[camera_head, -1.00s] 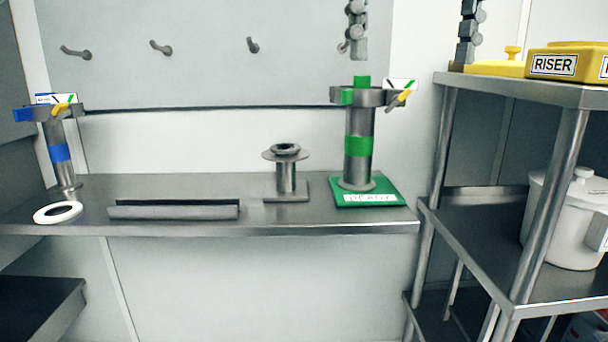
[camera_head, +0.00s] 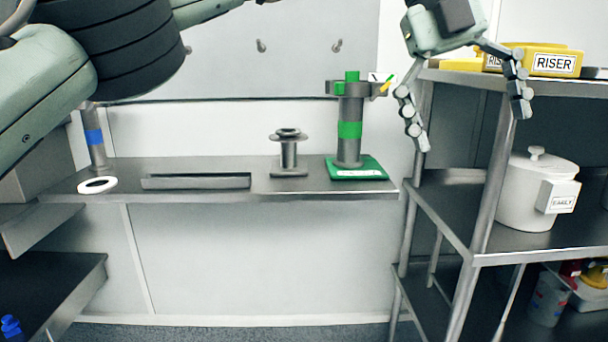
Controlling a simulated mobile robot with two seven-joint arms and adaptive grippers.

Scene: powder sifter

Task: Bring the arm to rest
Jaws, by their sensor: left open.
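My left arm (camera_head: 130,50) comes in large from the upper left, and its forearm passes out of the top of the picture. My left gripper (camera_head: 472,132) hangs at the upper right with its two jointed fingers spread wide, pointing down. It is open and empty, in front of the shelf rack's left post. The metal sifter stand with green bands (camera_head: 350,130) stands upright on a green base, left of the gripper and apart from it. The stand with the blue band (camera_head: 93,137) is partly hidden behind my arm. My right gripper is out of view.
The steel wall counter (camera_head: 225,197) holds a spool-shaped metal piece (camera_head: 288,155), a shallow trough (camera_head: 196,181) and a white ring (camera_head: 97,185).

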